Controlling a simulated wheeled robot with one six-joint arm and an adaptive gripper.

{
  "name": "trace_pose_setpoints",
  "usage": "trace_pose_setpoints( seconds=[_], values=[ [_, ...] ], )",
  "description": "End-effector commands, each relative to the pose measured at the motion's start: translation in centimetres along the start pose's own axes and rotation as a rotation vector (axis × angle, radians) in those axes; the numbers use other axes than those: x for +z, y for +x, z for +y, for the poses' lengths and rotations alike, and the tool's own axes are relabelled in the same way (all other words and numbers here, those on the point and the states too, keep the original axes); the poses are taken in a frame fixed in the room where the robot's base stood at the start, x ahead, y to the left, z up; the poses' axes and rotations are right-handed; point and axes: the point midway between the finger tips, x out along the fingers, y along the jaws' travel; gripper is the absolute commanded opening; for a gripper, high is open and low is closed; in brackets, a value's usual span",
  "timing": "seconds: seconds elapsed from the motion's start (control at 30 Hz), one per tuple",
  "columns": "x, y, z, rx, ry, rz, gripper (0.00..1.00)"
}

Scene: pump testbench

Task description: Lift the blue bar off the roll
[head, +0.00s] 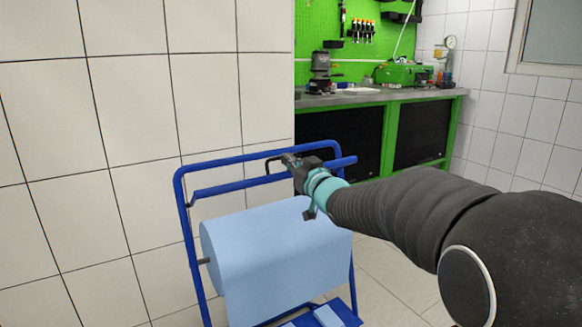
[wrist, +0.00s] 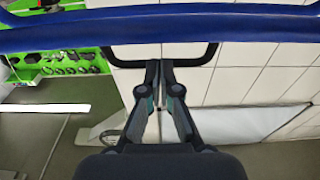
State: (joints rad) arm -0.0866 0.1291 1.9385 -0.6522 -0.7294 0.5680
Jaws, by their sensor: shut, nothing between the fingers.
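The blue bar (head: 240,184) spans the upper part of a blue frame, above the light blue roll (head: 270,250). The bar also crosses the top of the wrist view (wrist: 160,30). A black U-shaped handle (head: 268,164) is on the bar; it shows in the wrist view too (wrist: 205,58). My gripper (head: 287,159) is at this handle. In the wrist view my gripper's fingers (wrist: 160,65) are shut together and overlap the middle of the handle, with nothing held between them. Whether they touch the handle I cannot tell.
The blue frame (head: 186,230) stands beside a white tiled wall (head: 110,150). A green workbench (head: 390,130) with tools and a pegboard is behind. Tiled floor (head: 390,280) is open to the right of the frame.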

Motion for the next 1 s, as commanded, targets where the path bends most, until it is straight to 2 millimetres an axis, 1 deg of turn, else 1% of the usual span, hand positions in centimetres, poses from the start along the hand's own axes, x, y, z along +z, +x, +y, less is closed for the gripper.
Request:
trace_pose_setpoints(
  seconds=[0.27, 0.37, 0.43, 0.57, 0.67, 0.8, 1.0],
  values=[
    [0.1, 0.0, -0.2, -0.004, 0.0, 0.001, 0.0],
    [0.1, -0.4, -0.2, -0.004, -0.001, 0.001, 0.0],
    [0.1, -1.0, -0.1, -0.004, -0.001, 0.002, 0.0],
    [0.3, -2.9, 0.3, -0.001, -0.002, 0.002, 0.0],
    [0.3, -4.9, 0.4, 0.0, -0.001, 0.002, 0.0],
    [0.4, -7.8, 0.1, -0.004, -0.001, 0.003, 0.0],
    [0.5, -11.1, 0.0, -0.007, 0.0, 0.002, 0.0]
  ],
)
